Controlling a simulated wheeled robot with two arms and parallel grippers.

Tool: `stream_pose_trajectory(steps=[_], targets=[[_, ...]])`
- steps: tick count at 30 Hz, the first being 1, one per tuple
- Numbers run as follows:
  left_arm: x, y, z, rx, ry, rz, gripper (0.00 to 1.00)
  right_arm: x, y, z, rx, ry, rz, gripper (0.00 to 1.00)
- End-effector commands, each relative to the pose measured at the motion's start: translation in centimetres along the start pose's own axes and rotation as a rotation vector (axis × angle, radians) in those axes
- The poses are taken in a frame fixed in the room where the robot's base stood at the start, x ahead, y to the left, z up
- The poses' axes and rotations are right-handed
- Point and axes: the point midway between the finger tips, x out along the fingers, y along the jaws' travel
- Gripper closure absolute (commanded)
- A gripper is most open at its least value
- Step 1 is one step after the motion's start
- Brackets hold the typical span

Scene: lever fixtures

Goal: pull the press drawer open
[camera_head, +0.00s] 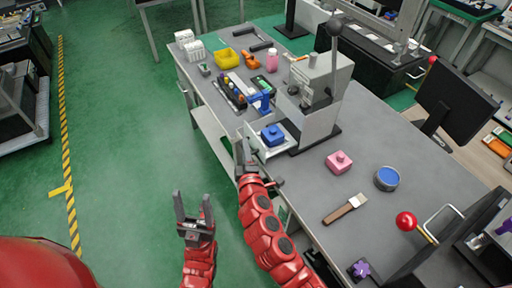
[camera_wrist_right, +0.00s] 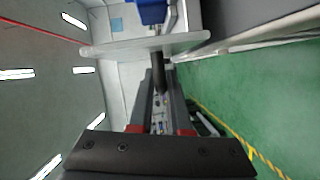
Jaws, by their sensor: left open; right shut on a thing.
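My right gripper (camera_head: 244,152) is at the drawer's outer front. In the right wrist view, its fingers (camera_wrist_right: 159,85) are shut on a dark drawer handle (camera_wrist_right: 158,70) below the pale drawer front (camera_wrist_right: 135,46). The blue block also shows there (camera_wrist_right: 153,12). My left gripper (camera_head: 193,202) is open and empty over the floor, left of the bench.
The bench (camera_head: 312,190) holds a pink block (camera_head: 339,161), a brush (camera_head: 345,208), a blue-topped round tin (camera_head: 387,178) and a red-knobbed lever (camera_head: 407,222). A yellow bin (camera_head: 227,58) and tools lie beyond the press. Green floor left of the bench is clear.

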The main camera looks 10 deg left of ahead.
Motion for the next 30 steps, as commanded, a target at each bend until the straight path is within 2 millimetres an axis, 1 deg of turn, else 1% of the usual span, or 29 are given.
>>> stream_pose_trajectory(steps=[7,8,12,23,26,30], targets=[[0.1,0.0,0.0,0.0,0.0,0.0,0.4,0.0,-0.2,0.1,0.001,-0.003,-0.005,1.0],[0.1,0.0,0.0,0.0,0.0,0.0,0.4,0.0,-0.2,0.1,0.001,-0.003,-0.005,0.81],[0.1,0.0,0.0,0.0,0.0,0.0,0.4,0.0,-0.1,0.1,0.001,-0.002,-0.004,0.55],[0.0,0.0,0.0,0.0,0.0,0.0,0.4,-0.2,-0.1,0.1,0.001,-0.001,-0.002,0.55],[-0.2,0.0,0.0,0.0,0.0,0.0,0.4,-1.1,-0.2,0.1,0.001,0.0,-0.002,0.55],[-0.8,0.0,0.1,0.0,0.0,0.0,0.4,-3.4,-0.3,0.0,0.0,0.002,-0.002,0.55]])
